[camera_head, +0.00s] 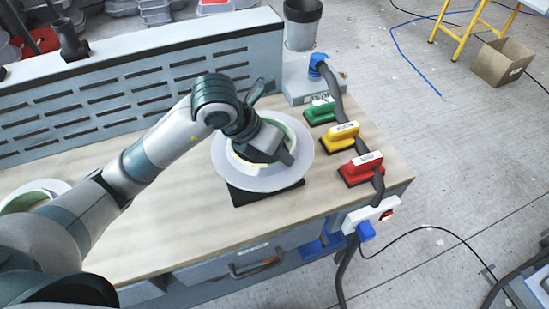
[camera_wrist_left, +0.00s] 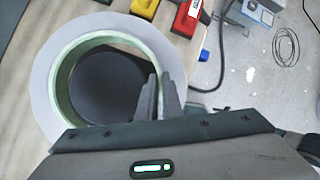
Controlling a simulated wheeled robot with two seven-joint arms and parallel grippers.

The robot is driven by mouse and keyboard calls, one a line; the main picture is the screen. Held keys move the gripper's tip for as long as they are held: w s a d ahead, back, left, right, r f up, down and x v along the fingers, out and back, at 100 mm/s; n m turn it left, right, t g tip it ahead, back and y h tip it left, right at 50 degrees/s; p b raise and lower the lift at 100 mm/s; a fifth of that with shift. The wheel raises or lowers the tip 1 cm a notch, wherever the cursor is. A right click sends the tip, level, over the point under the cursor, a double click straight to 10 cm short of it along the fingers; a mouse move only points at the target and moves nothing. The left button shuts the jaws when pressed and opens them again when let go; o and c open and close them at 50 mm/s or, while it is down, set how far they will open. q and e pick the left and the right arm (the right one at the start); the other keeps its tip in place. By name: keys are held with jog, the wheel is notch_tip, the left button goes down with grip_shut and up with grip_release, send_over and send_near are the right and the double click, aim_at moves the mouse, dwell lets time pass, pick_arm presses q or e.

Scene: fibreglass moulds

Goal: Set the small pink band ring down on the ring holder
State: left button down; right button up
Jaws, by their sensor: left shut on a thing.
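The ring in my left gripper (camera_head: 287,157) has a wide pale lavender-grey flange (camera_head: 233,173) and a pale green inner band; I see no clear pink on it. In the left wrist view the flange (camera_wrist_left: 45,90) fills the left side. The fingertips (camera_wrist_left: 159,97) are shut on the band's right wall. A dark square base (camera_head: 248,196), which looks like the ring holder, shows below the ring. Through the ring's opening a dark round surface (camera_wrist_left: 105,85) shows. I cannot tell whether the ring touches the base. My right gripper is out of view.
Green (camera_head: 320,112), yellow (camera_head: 340,138) and red (camera_head: 361,169) handled blocks stand right of the ring, beside a thick grey cable. Another ring (camera_head: 50,187) lies at the left, partly behind my arm. A slotted grey panel (camera_head: 120,95) closes the table's back. Bare wood lies in front.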

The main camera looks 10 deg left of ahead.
pick_arm(q)
jog(key=shift+w+a+f, duration=0.7)
jog(key=shift+w+a, duration=0.05)
jog(key=shift+a, duration=0.2)
jog(key=shift+f+p, duration=1.05)
jog(key=shift+f, duration=0.95)
jog(key=shift+f, duration=0.15)
jog(key=c, duration=1.9)
grip_release()
